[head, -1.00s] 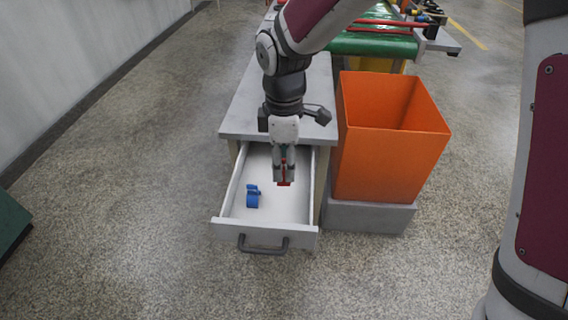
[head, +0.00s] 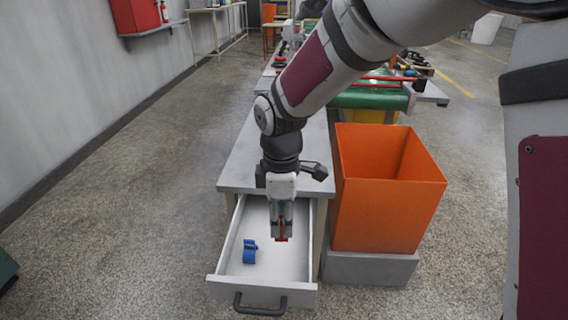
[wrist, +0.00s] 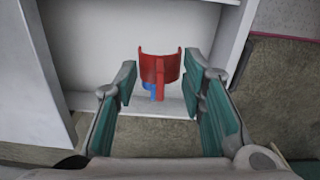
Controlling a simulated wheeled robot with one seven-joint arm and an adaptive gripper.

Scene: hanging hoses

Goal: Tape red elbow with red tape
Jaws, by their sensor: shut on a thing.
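My gripper (head: 281,228) points down over the open drawer (head: 232,288) and is shut on a red tape piece. The red tape (head: 282,239) shows as a small red patch at the fingertips in the head view. In the wrist view the red tape (wrist: 158,68) is a curved red piece with a short stem, between the fingers. A blue tape (head: 249,252) lies on the drawer floor, left of my gripper. In the wrist view the blue tape (wrist: 150,90) is partly hidden behind the red one. I cannot make out a red elbow.
The drawer is under a grey cabinet top (head: 240,160). An orange bin (head: 375,200) stands on a grey block to the right. The floor at left is open.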

